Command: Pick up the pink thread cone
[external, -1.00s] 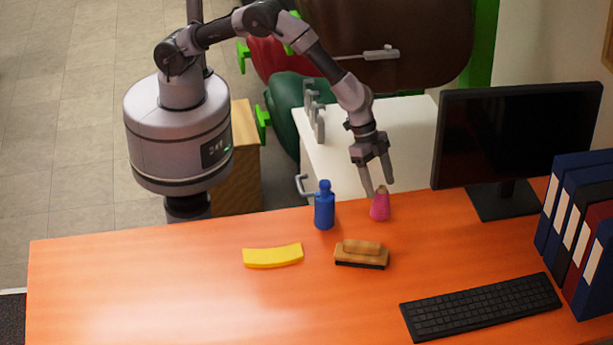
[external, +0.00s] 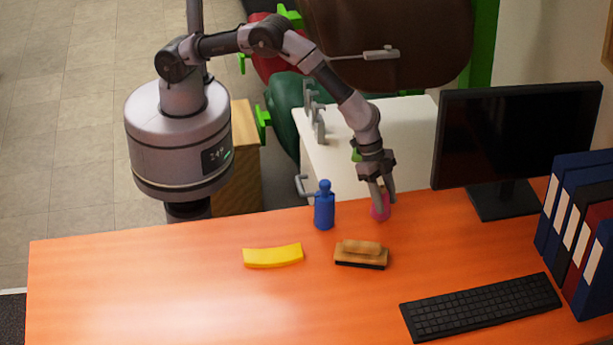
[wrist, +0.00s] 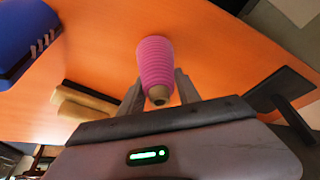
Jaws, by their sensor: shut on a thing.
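The pink thread cone (external: 380,209) stands on the orange table near its far edge, right of the blue bottle. My gripper (external: 382,207) is lowered around it, with one finger on each side, and is shut on it. In the external view the fingers hide part of the cone. In the wrist view the ribbed pink cone (wrist: 155,66) sits between the two grey fingers (wrist: 158,92), its tan tip toward the camera. I cannot see any gap between the cone and the table.
A blue bottle (external: 324,208) stands close on the left. A wooden brush (external: 361,255) and a yellow curved piece (external: 273,256) lie nearer the front. A monitor (external: 515,135), keyboard (external: 481,306) and binders (external: 585,230) take up the right. The table's left part is clear.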

